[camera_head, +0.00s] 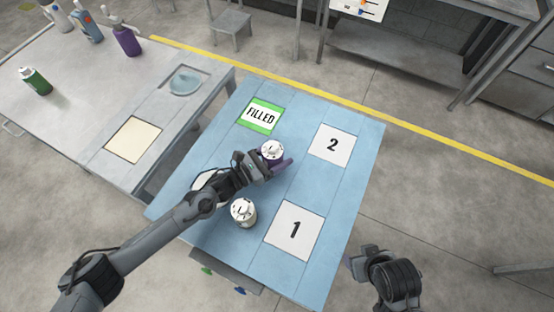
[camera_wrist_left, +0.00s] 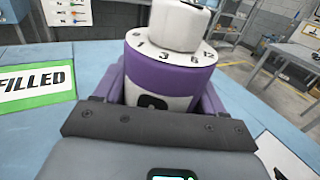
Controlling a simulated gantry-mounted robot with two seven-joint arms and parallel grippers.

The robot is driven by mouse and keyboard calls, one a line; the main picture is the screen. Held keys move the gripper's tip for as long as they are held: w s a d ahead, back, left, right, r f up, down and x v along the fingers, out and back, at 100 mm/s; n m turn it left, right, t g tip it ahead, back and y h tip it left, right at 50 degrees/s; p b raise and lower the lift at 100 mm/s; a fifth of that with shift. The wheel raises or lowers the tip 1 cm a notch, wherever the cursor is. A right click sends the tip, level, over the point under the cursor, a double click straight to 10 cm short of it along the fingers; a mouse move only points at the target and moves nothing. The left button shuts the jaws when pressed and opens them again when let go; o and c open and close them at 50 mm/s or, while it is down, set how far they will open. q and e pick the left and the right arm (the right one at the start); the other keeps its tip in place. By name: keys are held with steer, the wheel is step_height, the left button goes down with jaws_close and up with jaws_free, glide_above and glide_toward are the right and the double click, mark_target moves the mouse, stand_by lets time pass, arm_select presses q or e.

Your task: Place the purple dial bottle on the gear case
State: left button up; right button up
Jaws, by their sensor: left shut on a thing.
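The purple dial bottle (camera_wrist_left: 165,70) fills the middle of the left wrist view, with a purple band, a white numbered dial and a white cap. My left gripper (camera_head: 272,162) is shut on it over the blue table (camera_head: 185,170). In the head view its white top (camera_head: 272,149) shows at the fingers, between the FILLED card and card 2; its lower body is mostly hidden by the gripper. My right gripper (camera_head: 362,263) is off the table's right edge, and its jaw state is unclear. I cannot identify a gear case in these views.
Another white dial-topped bottle (camera_head: 243,212) stands left of card 1 (camera_head: 295,231). The FILLED card (camera_head: 261,116) and card 2 (camera_head: 332,145) lie flat and bare. A grey bench (camera_head: 75,120) at left holds a green bottle (camera_head: 36,81) and several others at the back.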

arm_select(q)
step_height(320, 180, down, 3)
steer(key=shift+f, duration=0.15)
steer(key=shift+f+b, duration=0.1)
steer(key=shift+b, duration=0.25)
steer(key=o, duration=1.3)
steer(key=shift+f, duration=0.1)
steer(key=shift+c, duration=0.2)
